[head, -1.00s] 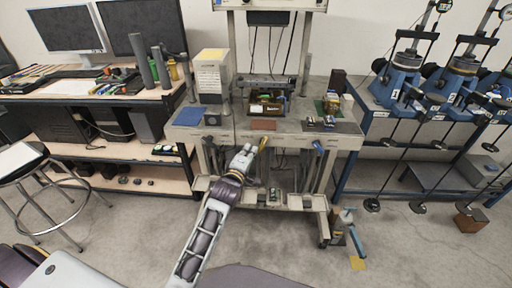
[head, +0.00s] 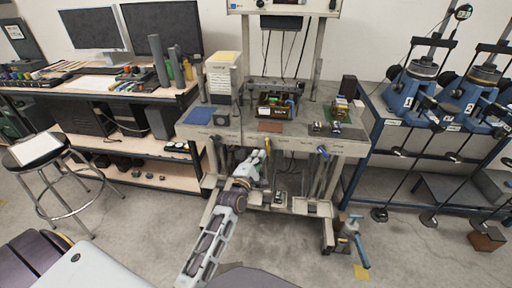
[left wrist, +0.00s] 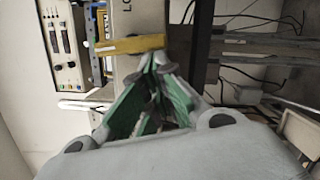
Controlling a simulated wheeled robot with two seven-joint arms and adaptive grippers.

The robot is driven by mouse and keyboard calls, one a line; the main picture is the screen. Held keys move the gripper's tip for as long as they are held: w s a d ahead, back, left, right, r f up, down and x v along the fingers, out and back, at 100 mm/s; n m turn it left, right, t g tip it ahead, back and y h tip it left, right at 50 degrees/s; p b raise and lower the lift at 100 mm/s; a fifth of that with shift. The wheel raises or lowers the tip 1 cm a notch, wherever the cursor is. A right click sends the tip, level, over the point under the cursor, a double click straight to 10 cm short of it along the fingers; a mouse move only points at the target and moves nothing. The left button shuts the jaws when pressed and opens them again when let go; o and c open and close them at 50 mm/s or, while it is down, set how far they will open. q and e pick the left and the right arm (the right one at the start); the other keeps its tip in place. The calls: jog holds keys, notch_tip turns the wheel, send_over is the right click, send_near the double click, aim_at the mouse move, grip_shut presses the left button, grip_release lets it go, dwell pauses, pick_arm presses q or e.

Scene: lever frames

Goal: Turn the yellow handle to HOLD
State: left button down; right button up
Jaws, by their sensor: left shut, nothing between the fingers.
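The yellow handle (head: 267,146) sits on the front edge of the grey workbench (head: 225,133). In the left wrist view the yellow handle (left wrist: 134,44) is a flat bar lying across the picture, just beyond my fingertips. My left gripper (head: 259,157) is shut and empty beside the handle. In the left wrist view the tips of my left gripper (left wrist: 158,62) are together, close to the bar's right end; I cannot tell whether they touch it. Partial letters, "LO", show on the pale panel above the bar. I cannot read HOLD anywhere. My right gripper is out of view.
A blue handle (head: 323,152) hangs from the same bench edge, further right. Bins and small parts stand on the bench top. A stool (head: 38,150) is at the left, and blue machines (head: 411,92) stand at the right. The floor in front is mostly clear.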

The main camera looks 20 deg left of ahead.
pick_arm(q)
jog(key=shift+w+d+f+n+t+y+b, duration=0.1)
jog(key=shift+d+f+n+t+y+b, duration=0.2)
jog(key=shift+n, duration=0.75)
jog(key=shift+w+d+f+n+t+y+b, duration=0.15)
jog(key=shift+d+n+b, duration=0.3)
jog(key=shift+n, duration=0.65)
jog(key=shift+w+d+f+n+t+y+b, duration=0.2)
jog(key=shift+n+b, duration=0.3)
jog(key=shift+n, duration=0.55)
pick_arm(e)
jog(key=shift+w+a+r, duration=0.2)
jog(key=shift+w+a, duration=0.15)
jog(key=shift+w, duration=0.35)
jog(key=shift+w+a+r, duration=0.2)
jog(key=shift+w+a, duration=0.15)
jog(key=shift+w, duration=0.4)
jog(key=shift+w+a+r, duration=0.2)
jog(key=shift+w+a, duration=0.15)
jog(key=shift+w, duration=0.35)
